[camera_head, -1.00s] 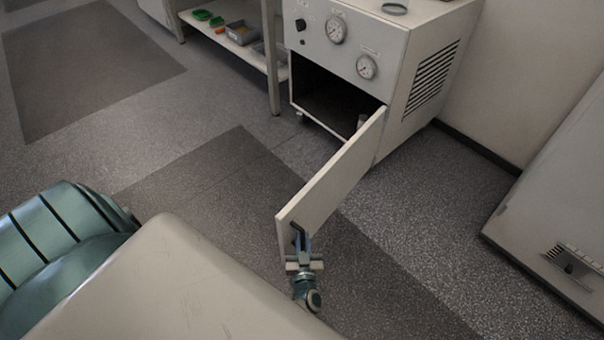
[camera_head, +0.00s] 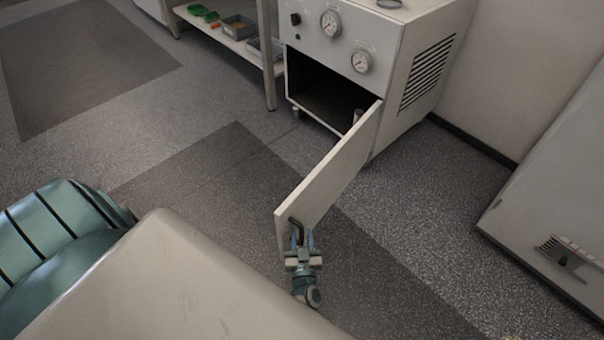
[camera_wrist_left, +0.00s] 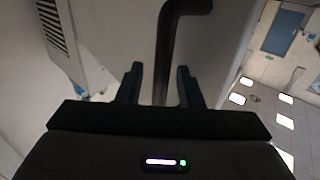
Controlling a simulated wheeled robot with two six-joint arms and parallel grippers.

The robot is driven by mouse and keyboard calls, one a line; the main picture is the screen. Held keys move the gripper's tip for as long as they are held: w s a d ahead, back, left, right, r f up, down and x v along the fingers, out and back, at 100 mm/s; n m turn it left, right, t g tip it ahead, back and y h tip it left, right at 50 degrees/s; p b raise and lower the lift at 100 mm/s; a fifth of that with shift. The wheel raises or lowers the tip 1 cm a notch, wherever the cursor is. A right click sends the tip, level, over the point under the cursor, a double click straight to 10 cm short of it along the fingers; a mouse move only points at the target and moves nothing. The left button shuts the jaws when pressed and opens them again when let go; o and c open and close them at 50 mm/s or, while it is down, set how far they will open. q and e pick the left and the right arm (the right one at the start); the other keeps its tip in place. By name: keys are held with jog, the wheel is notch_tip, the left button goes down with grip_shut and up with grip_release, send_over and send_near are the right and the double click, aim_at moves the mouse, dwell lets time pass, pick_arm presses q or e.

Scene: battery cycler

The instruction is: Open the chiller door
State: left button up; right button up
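The chiller (camera_head: 402,50) is a white cabinet with two gauges on its front. Its door (camera_head: 335,168) stands wide open, swung out towards me, and the dark compartment (camera_head: 325,92) shows. A dark bent handle (camera_head: 295,225) is near the door's free edge; it also shows in the left wrist view (camera_wrist_left: 166,50). My left gripper (camera_head: 302,243) is at the handle. In the left wrist view its two fingers (camera_wrist_left: 160,87) are apart, with the handle bar between them and gaps on both sides. My right gripper is not in view.
A shelf table (camera_head: 235,38) with green items and grey bins stands left of the chiller. A pale cabinet (camera_head: 550,190) stands at the right. The floor (camera_head: 210,170) around the door is clear. A small pale cylinder (camera_head: 358,115) shows by the compartment opening.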

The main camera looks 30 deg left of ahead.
pick_arm(q)
jog(key=v, duration=1)
jog(key=shift+s+d, duration=0.15)
